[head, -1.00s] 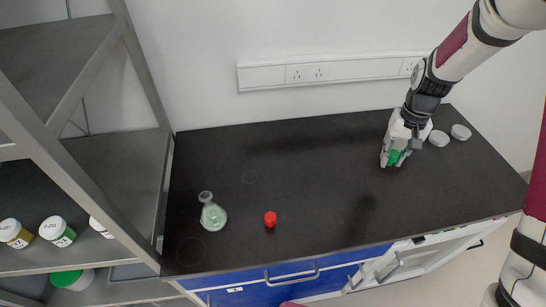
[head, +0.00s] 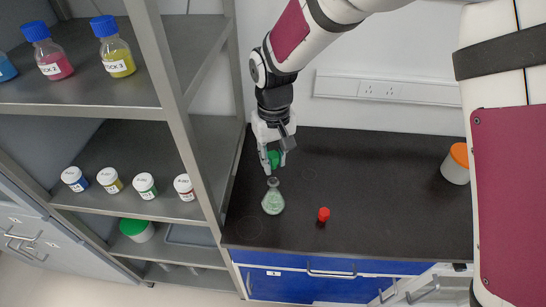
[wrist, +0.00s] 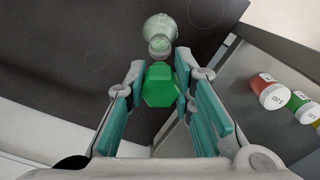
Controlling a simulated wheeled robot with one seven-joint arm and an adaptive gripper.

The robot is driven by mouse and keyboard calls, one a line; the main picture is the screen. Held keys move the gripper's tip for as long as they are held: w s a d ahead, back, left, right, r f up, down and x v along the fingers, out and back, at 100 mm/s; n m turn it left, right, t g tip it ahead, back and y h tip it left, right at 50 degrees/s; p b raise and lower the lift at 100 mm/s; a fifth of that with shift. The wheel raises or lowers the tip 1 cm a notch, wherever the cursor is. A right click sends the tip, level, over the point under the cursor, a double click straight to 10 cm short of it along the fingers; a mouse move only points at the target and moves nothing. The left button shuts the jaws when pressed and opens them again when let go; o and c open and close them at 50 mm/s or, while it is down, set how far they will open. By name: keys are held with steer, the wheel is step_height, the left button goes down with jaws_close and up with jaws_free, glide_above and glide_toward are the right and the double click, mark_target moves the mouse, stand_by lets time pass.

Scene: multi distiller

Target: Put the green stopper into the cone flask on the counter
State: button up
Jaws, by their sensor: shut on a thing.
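The green stopper (head: 273,158) is between the fingers of my gripper (head: 272,160), which is shut on it. In the wrist view the green stopper (wrist: 160,86) sits between the two teal-padded fingers of my gripper (wrist: 160,92). The cone flask (head: 273,199) stands upright on the black counter (head: 390,215), with pale green contents. In the head view the stopper is just behind the flask's neck. In the wrist view the flask (wrist: 160,32) is just ahead of the stopper, apart from or close to it; the exact height gap cannot be told.
A red stopper (head: 323,215) stands on the counter right of the flask. A white container with an orange lid (head: 456,163) is farther right. A grey shelf rack (head: 188,110) with bottles and jars rises close on the left. The counter's middle is mostly clear.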

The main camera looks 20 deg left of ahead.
mark_target(273, 168)
steer(key=shift+f+b, duration=0.6)
steer(key=shift+f, duration=2.1)
steer(key=shift+s+f, duration=0.1)
steer(key=shift+f, duration=0.6)
stand_by(0.3)
steer(key=o, duration=0.8)
steer(key=shift+r, duration=0.1)
step_height(273, 168, up, 12)
steer(key=shift+f, duration=0.1)
stand_by(0.4)
